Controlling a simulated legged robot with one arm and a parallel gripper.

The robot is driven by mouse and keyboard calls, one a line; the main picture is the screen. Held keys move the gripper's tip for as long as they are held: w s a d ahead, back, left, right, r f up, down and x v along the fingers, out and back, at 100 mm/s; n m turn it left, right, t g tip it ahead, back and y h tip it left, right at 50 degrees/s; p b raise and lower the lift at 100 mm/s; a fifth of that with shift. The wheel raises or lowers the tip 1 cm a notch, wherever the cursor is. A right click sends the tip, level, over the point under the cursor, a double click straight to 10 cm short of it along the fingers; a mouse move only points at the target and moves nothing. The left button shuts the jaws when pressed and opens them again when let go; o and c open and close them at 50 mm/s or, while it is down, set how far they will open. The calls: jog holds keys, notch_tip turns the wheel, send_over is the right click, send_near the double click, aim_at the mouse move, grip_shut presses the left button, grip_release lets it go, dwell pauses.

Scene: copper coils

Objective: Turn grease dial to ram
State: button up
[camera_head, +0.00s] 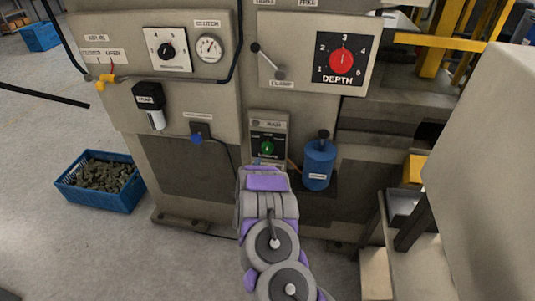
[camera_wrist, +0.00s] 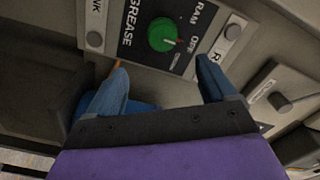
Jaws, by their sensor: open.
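The grease dial is a round green knob on a black plate with white lettering, low on the machine front in the head view (camera_head: 268,148). In the wrist view the green dial (camera_wrist: 162,35) shows large, with GREASE on one side and RAM, OFF and a small third label on the other. Its pale pointer mark appears turned toward OFF. My gripper (camera_wrist: 162,68) is open, its two blue fingers spread just short of the dial, with nothing between them. In the head view my gripper (camera_head: 268,166) is right below the dial, its fingers partly hidden by my arm.
A blue grease pot (camera_head: 319,165) stands close right of the dial plate. A red depth dial (camera_head: 342,61) and a clamp lever (camera_head: 267,62) are above. A black plug with a blue end (camera_head: 199,133) is to the left. A blue crate (camera_head: 101,181) sits on the open floor.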

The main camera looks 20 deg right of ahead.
aim_at(267, 151)
jog(key=b+x, duration=0.2)
jog(key=x, duration=0.8)
jog(key=shift+w+d, duration=0.15)
jog(key=shift+w, duration=0.55)
jog(key=shift+d, duration=0.1)
jog(key=c, duration=1)
jog(key=shift+c, duration=0.2)
